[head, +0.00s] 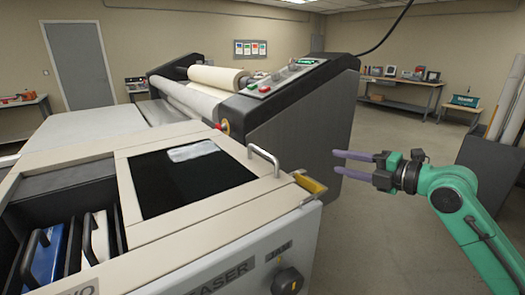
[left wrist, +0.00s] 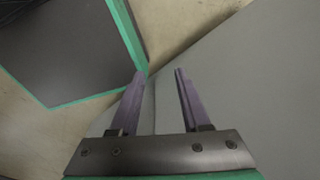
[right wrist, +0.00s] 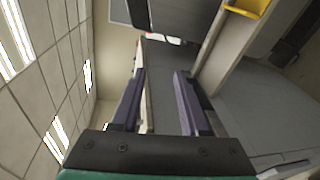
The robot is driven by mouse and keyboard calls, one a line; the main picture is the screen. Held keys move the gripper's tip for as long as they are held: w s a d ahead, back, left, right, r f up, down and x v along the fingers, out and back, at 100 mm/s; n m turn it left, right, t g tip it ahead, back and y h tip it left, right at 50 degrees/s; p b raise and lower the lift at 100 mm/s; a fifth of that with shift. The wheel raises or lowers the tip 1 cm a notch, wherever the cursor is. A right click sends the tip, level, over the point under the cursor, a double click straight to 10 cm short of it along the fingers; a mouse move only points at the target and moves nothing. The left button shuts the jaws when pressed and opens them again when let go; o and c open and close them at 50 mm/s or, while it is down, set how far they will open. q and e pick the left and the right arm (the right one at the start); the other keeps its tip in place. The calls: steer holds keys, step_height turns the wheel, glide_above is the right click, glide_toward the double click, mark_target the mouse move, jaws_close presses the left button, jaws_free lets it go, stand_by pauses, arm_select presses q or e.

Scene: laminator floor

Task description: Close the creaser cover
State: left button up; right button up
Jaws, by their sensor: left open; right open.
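The creaser (head: 230,262) is a pale machine in the front left of the head view. Its cover (head: 146,226) is a beige frame around a dark glossy panel with a white reflection. It appears to lie about level with the top; I cannot tell whether a gap remains under it. A metal bar handle (head: 265,157) stands at its right edge. My right gripper (head: 336,162) is open and empty, right of the handle and apart from it. It also shows in the right wrist view (right wrist: 160,72). My left gripper (left wrist: 160,72) is open and empty, seen only in its wrist view.
A yellow-edged bracket (head: 311,184) projects from the creaser's right corner, with a dark knob (head: 287,280) below. An open bay at left holds blue (head: 48,262) and white (head: 97,240) handled units. The laminator (head: 290,120) stands behind. Open floor (head: 375,240) lies at right.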

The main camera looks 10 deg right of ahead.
mark_target(262, 153)
steer(key=s+a+r+n+g+y, duration=0.3)
steer(key=s+a+r+n, duration=0.3)
steer(key=a+n, duration=0.3)
steer(key=shift+m+t, duration=0.3)
steer(key=shift+m, duration=0.5)
steer(key=p+x, duration=0.2)
steer(key=x, duration=0.1)
steer(key=p+x, duration=0.5)
steer(key=shift+w+a+r, duration=0.15)
steer(key=shift+a+r, duration=0.05)
steer(key=shift+a, duration=0.1)
steer(key=p+x, duration=0.1)
steer(key=x, duration=0.3)
steer(key=p+x, duration=0.1)
steer(key=x, duration=0.1)
steer(key=shift+f+p, duration=0.35)
steer(key=shift+w+a+f, duration=0.25)
steer(key=shift+a, duration=0.05)
steer(key=shift+s+d, duration=0.1)
steer(key=shift+c, duration=0.6)
arm_select(q)
step_height(262, 153, up, 10)
steer(key=w, duration=0.1)
steer(key=shift+d, duration=0.2)
arm_select(e)
jaws_close()
